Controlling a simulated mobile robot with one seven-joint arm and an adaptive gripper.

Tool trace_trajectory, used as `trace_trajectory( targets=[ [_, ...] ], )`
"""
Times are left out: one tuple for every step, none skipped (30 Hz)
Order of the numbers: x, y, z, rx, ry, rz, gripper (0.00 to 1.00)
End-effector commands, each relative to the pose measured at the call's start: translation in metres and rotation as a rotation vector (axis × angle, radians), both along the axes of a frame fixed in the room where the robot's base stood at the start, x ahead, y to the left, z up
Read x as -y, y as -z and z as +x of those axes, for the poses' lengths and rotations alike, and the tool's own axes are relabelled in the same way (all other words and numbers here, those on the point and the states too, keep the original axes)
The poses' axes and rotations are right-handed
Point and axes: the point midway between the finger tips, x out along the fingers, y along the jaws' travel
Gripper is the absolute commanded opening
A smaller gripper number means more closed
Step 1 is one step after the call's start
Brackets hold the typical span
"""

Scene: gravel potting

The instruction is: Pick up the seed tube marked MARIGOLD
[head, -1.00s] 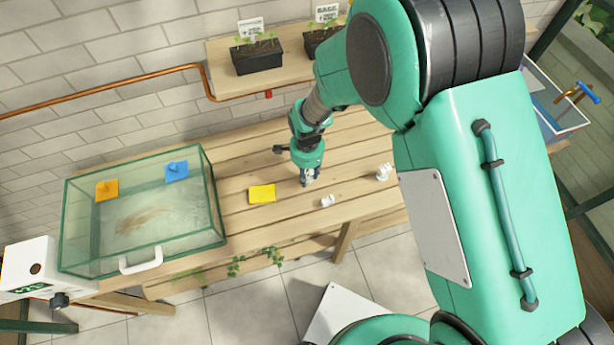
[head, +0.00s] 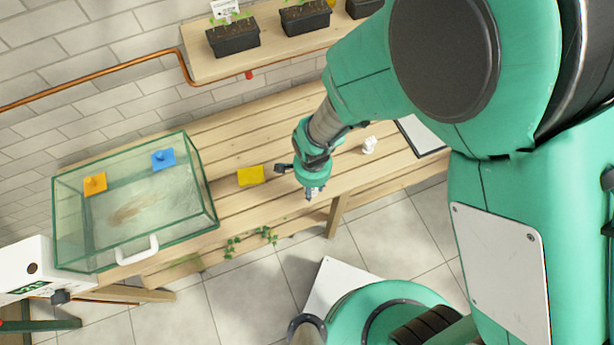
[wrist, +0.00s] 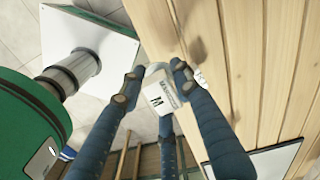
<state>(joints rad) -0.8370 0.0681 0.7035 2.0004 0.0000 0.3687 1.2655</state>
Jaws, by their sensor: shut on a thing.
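My gripper (head: 314,193) is low over the front edge of the wooden bench in the head view. In the wrist view its fingers (wrist: 156,74) are shut on a small clear-ended tube with a white label (wrist: 161,97). The label shows a large M and a line of small print too blurred to read in full. The fingers hide part of the tube. In the head view the tube is mostly hidden by the gripper. Small white tube-like items (head: 369,145) stand on the bench to the right; their markings are unreadable.
A yellow pad (head: 250,176) lies left of my gripper. A glass tank (head: 205,226) with orange and blue pieces stands on the left of the bench. A dark-edged white board (head: 425,135) lies at the right. Potted seedlings (head: 233,38) stand on the shelf behind.

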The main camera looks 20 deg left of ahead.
Motion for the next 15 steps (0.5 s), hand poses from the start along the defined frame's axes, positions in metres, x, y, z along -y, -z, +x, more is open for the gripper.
trace_trajectory(
  targets=[
    [0.0027,-0.0003,-0.0027,0.0,0.0,-0.001,0.06],
    [0.0038,-0.0004,-0.0038,0.0,0.0,-0.001,0.06],
    [0.0048,-0.0005,-0.0048,0.0,0.0,-0.001,0.06],
    [0.0054,-0.0006,-0.0054,0.0,0.0,-0.001,0.06],
    [0.006,-0.0006,-0.0059,0.0,0.0,-0.001,0.06],
    [0.0064,-0.0007,-0.0064,0.0,0.0,-0.001,0.06],
    [0.0067,-0.0006,-0.0066,0.0,0.0,-0.001,0.06],
    [0.0067,-0.0006,-0.0067,0.0,0.0,-0.001,0.06],
    [0.0068,-0.0006,-0.0067,0.0,0.0,-0.001,0.06],
    [0.0067,-0.0006,-0.0067,0.0,0.0,-0.001,0.06],
    [0.0067,-0.0006,-0.0067,0.0,0.0,-0.001,0.06],
    [0.0067,-0.0005,-0.0067,0.0,0.0,-0.001,0.06],
    [0.0066,-0.0006,-0.0067,0.0,0.0,-0.001,0.06],
    [0.0066,-0.0006,-0.0067,0.0,0.0,-0.001,0.06],
    [0.0066,-0.0006,-0.0067,0.0,0.0,-0.001,0.06]
  ],
)
